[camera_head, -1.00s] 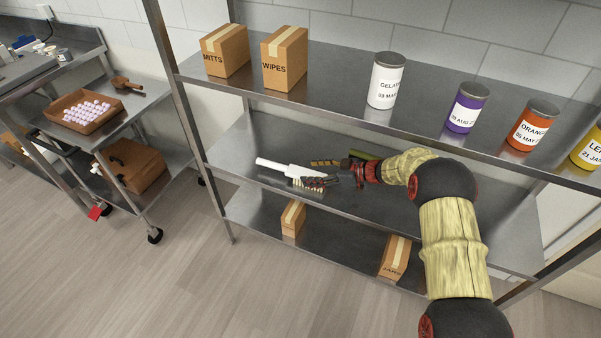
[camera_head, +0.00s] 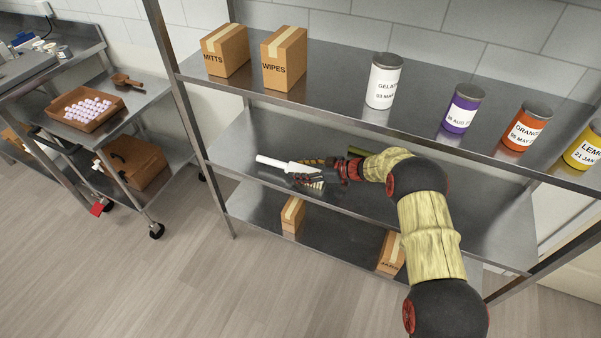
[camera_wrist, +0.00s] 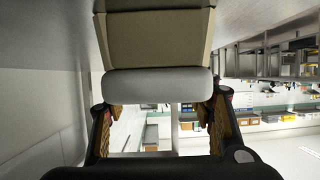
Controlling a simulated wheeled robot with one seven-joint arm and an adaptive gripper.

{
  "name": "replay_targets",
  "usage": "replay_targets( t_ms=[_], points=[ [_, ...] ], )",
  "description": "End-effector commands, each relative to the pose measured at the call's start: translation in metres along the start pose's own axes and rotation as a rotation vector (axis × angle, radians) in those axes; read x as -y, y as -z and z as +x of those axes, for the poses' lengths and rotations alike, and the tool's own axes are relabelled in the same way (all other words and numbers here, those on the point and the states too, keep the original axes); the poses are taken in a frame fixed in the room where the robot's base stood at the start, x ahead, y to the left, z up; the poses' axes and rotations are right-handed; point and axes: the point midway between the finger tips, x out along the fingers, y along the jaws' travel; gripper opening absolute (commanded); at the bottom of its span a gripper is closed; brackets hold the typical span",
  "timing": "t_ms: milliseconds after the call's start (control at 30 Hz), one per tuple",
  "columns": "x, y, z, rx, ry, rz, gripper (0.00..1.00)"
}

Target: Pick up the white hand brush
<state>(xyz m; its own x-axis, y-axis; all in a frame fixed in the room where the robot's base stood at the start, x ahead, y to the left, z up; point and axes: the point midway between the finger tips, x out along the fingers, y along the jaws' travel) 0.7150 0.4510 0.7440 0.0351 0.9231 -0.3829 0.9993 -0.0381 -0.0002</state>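The white hand brush (camera_head: 277,162) lies on the middle shelf, its white handle pointing left and pale bristles facing the front. My gripper (camera_head: 310,171) reaches in from the right at the brush's head end, one finger on the far side and one on the near side. In the wrist view, my gripper (camera_wrist: 160,118) has its fingers wide apart. A white rounded end with a beige block behind it, which looks like the brush (camera_wrist: 158,86), fills the upper middle between them. I cannot tell whether the fingers touch it.
The upper shelf (camera_head: 335,85) overhangs my arm and holds two boxes and several labelled cans, including the white gelatin can (camera_head: 384,82). Boxes (camera_head: 292,214) stand on the lower shelf. A cart (camera_head: 140,100) stands left.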

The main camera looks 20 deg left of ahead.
Motion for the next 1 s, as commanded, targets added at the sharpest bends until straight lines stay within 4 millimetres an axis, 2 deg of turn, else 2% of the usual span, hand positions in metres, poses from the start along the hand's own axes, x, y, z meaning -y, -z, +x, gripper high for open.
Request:
replay_targets(
  t_ms=[700, 1000],
  points=[
    [0.0000, 0.0000, -0.0002, 0.000, 0.000, 0.000, 0.12],
    [-0.0013, 0.0014, -0.0008, -0.001, 0.000, -0.001, 0.12]
  ],
)
